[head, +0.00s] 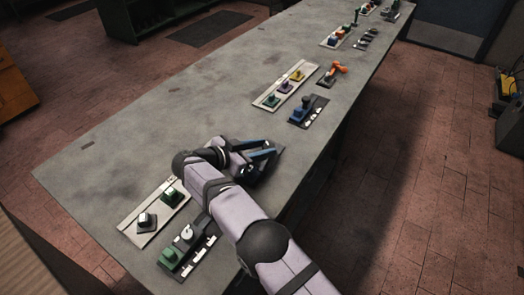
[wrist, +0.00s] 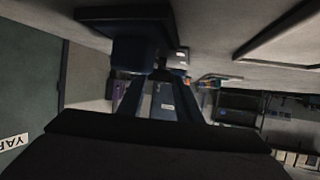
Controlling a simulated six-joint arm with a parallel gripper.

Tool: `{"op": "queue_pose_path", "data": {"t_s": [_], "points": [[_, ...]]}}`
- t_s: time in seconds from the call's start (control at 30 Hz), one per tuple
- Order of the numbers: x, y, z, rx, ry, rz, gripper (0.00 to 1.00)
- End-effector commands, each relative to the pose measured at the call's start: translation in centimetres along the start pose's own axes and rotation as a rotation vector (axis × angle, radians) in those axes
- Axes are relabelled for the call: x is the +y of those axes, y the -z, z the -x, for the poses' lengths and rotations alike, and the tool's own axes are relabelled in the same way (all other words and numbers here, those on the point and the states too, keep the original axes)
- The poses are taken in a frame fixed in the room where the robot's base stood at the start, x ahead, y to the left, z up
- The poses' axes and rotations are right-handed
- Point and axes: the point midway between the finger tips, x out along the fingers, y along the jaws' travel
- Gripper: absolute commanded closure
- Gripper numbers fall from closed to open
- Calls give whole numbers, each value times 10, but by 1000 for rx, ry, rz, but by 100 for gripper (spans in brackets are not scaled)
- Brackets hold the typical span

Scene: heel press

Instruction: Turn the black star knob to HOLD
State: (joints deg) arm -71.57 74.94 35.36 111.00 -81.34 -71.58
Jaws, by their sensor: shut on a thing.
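My gripper (head: 266,153) is low over the bench at its right edge, above a dark plate (head: 277,168). In the wrist view my two dark fingers (wrist: 162,76) reach forward to a dark block-like knob (wrist: 132,53), which joins a dark plate (wrist: 120,14) at the top of the picture. The gripper is shut on this knob, which I take for the black star knob. Its star shape does not show clearly, as fingers and shadow cover part of it. No HOLD mark can be read, and I cannot tell which way the knob points.
Near my arm stand a white panel (head: 128,226) with a green and a grey control, and a dark panel (head: 206,254) with a green block and a white dial. Further along are a blue control (head: 303,110), a white panel (head: 264,101) and an orange handle (head: 337,69).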

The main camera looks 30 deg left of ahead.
Motion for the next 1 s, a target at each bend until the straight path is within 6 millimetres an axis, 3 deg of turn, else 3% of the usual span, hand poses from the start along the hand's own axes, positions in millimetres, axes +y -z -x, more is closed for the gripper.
{"op": "queue_pose_path", "data": {"t_s": [0.57, 0.6, 0.67, 1.0], "points": [[-1, 5, -1, 9, -9, -8, 100], [-1, 5, -1, 8, -9, -8, 61], [-1, 5, -1, 7, -9, -8, 49], [-1, 2, 1, 4, -8, -5, 49]]}}
